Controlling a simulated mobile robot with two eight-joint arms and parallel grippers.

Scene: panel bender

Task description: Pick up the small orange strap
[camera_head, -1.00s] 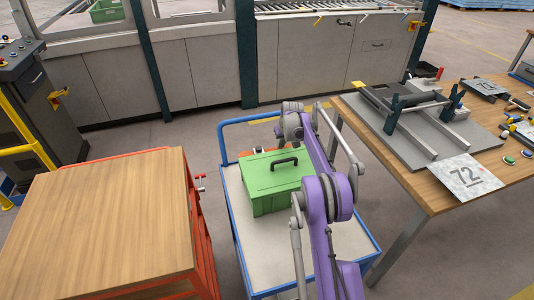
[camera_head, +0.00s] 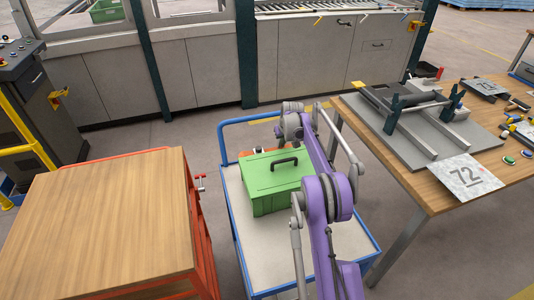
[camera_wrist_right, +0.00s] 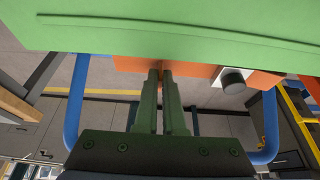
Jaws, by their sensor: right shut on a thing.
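In the head view my right arm reaches over the blue-railed cart. Its wrist is beyond the far side of the green case (camera_head: 262,185), and the arm hides the finger tips. In the right wrist view the two dark fingers of my right gripper (camera_wrist_right: 161,76) are close together, with a thin orange sliver of the small orange strap (camera_wrist_right: 160,88) between them. An orange body (camera_wrist_right: 195,73) with a dark round knob lies just beyond the tips, under the green case edge. A little orange (camera_head: 256,152) also shows behind the case. My left gripper is not in view.
The case stands on the cart's pale deck (camera_head: 262,258), inside its blue rail (camera_head: 232,205). A wood-topped orange table (camera_head: 105,225) is at the left. A workbench (camera_head: 420,185) with a fixture and a "72" plate (camera_head: 465,175) is at the right.

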